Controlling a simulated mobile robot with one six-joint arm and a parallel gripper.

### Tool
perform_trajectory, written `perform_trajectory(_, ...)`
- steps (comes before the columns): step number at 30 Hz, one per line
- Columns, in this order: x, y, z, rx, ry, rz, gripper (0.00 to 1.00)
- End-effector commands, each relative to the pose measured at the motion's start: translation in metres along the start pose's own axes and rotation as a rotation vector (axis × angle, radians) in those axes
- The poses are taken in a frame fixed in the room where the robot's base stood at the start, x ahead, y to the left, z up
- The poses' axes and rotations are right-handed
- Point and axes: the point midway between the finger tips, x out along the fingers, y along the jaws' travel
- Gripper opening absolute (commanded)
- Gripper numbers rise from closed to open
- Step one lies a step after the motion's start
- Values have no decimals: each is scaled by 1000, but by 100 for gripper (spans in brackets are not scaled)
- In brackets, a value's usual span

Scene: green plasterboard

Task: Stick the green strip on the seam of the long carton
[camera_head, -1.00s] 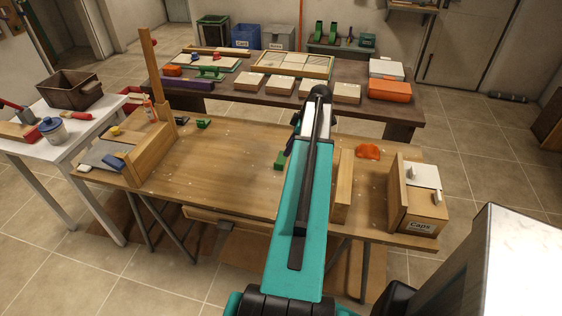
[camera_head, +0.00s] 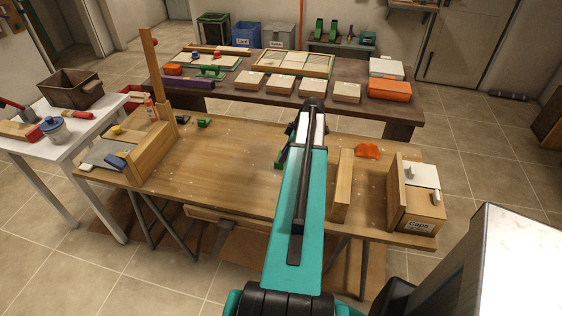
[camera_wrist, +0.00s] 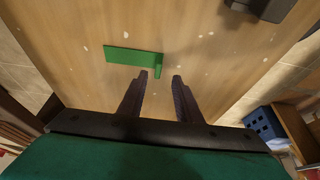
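The green strip (camera_wrist: 133,56) lies on the wooden table in the wrist view, with a small raised tab at its right end. My gripper (camera_wrist: 161,76) is open and empty, its two dark fingers pointing at the table. In the head view my gripper (camera_head: 281,158) is mostly behind my teal arm, and the strip is hidden there. A long tan box (camera_head: 342,187), possibly the long carton, stands right of my arm. Its seam cannot be made out.
On the table (camera_head: 235,165), an orange item (camera_head: 367,151) and a wooden box labelled Caps (camera_head: 418,205) stand right. A wooden holder (camera_head: 150,152) with a tall post is left. A small green object (camera_head: 204,123) lies at the back. The table's middle left is clear.

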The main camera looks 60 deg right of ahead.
Motion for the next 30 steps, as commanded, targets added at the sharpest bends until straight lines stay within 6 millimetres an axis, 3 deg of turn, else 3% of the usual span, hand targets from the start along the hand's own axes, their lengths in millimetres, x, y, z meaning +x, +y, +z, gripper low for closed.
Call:
perform_trajectory(18, 45, 4, -1, -1, 0, -1, 31)
perform_trajectory(30, 50, 4, 0, 0, 0, 0, 31)
